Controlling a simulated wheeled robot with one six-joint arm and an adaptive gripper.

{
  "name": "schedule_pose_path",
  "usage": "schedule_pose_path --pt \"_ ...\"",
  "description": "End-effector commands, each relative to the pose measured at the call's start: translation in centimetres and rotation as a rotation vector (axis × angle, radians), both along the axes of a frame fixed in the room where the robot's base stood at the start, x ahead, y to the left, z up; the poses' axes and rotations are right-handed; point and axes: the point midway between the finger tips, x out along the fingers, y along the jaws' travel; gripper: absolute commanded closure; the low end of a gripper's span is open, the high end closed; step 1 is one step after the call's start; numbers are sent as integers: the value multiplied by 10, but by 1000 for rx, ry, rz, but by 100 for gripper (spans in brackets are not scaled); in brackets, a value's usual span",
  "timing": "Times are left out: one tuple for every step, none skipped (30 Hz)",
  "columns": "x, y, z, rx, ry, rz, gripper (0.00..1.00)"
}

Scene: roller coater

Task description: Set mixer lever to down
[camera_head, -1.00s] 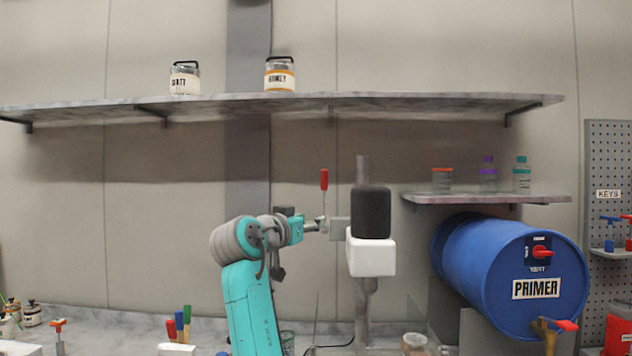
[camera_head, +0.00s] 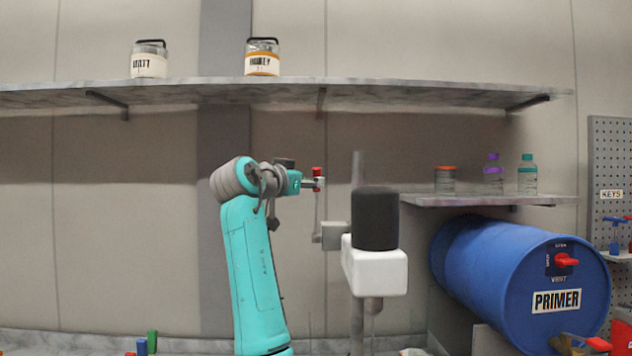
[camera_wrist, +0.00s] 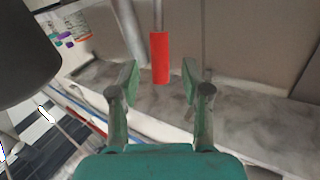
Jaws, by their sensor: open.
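The mixer has a black cylinder (camera_head: 375,218) over a white block (camera_head: 374,270). Its lever (camera_head: 317,216) stands upright to the left of the white block, with a red handle (camera_head: 317,172) on top. My gripper (camera_head: 319,183) is at the red handle in the head view and covers part of it. In the wrist view the red handle (camera_wrist: 160,58) lies between the two spread fingers of my gripper (camera_wrist: 160,72), with gaps on both sides. I cannot tell how deep it sits between them. The mixer's dark body (camera_wrist: 25,45) fills the upper left there.
A long shelf (camera_head: 220,93) with two jars runs above. The wall space left of my arm is clear.

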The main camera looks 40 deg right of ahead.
Motion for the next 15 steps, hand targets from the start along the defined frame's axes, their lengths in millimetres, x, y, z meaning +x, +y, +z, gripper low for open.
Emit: schedule_pose_path --pt "3 -9 0 0 1 -2 52" --pt "5 -14 0 1 2 -3 52" --pt "7 -19 1 0 0 -3 52" --pt "9 -22 1 0 0 -2 52" --pt "11 -26 1 0 0 -1 52" --pt "12 -30 1 0 0 -1 52" --pt "13 -33 1 0 0 -1 52" --pt "15 -35 0 0 0 -1 52" --pt "16 -37 0 1 0 -1 52" --pt "17 -39 0 1 0 -1 52" --pt "17 -40 0 1 0 0 52" --pt "18 -41 0 0 -1 0 52" --pt "18 -42 0 0 -1 0 52" --pt "18 -42 0 0 -1 0 52" --pt "19 -43 0 0 -1 1 52"
